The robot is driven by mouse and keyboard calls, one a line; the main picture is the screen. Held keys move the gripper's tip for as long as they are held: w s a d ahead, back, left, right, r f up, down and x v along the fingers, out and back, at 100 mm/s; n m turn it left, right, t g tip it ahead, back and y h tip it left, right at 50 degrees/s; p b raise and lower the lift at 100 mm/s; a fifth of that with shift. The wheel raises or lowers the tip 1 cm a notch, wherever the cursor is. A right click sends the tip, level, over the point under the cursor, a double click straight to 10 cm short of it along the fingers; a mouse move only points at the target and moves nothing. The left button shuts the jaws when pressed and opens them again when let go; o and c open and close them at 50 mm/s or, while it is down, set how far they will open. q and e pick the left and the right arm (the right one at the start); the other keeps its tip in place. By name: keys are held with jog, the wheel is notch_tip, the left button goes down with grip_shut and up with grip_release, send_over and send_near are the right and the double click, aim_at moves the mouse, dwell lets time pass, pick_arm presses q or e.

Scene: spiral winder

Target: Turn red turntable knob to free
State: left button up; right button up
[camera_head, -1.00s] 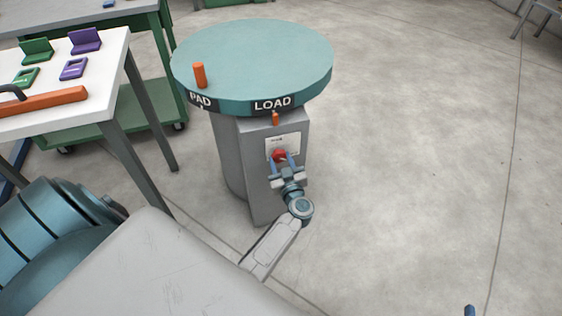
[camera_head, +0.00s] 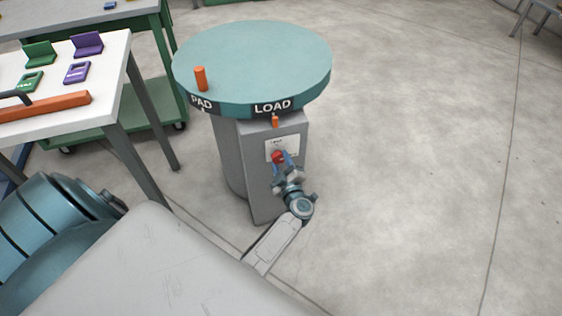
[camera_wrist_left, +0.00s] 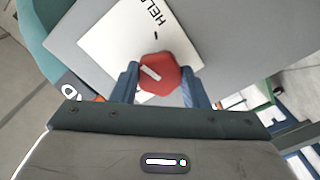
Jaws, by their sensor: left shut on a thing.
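The red knob (camera_head: 278,157) sits on a white label plate (camera_head: 287,146) on the front of the grey turntable pedestal (camera_head: 264,186). The teal turntable top (camera_head: 252,60) carries PAD and LOAD labels on its rim. My left gripper (camera_head: 284,163) is shut on the knob. In the left wrist view the red knob (camera_wrist_left: 167,73) lies between the blue fingers of the gripper (camera_wrist_left: 160,84), and its white mark runs at a slant. The plate (camera_wrist_left: 110,38) there shows part of a word, "HEL"; the rest of its lettering is hidden. My right gripper is not in view.
A small orange pointer (camera_head: 275,122) is below the LOAD label. A white table (camera_head: 100,58) with green and purple pieces and an orange bar stands at left.

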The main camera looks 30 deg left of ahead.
pick_arm(q)
jog(key=n, duration=0.5)
jog(key=shift+n+b, duration=0.4)
jog(key=shift+f+n, duration=0.1)
jog(key=shift+n, duration=0.7)
jog(key=n+b, duration=0.2)
jog(key=n, duration=0.2)
jog(key=shift+n, duration=0.3)
jog(key=n+b, duration=0.2)
jog(key=n, duration=0.1)
jog(key=shift+r+n, duration=0.2)
jog(key=shift+n, duration=0.1)
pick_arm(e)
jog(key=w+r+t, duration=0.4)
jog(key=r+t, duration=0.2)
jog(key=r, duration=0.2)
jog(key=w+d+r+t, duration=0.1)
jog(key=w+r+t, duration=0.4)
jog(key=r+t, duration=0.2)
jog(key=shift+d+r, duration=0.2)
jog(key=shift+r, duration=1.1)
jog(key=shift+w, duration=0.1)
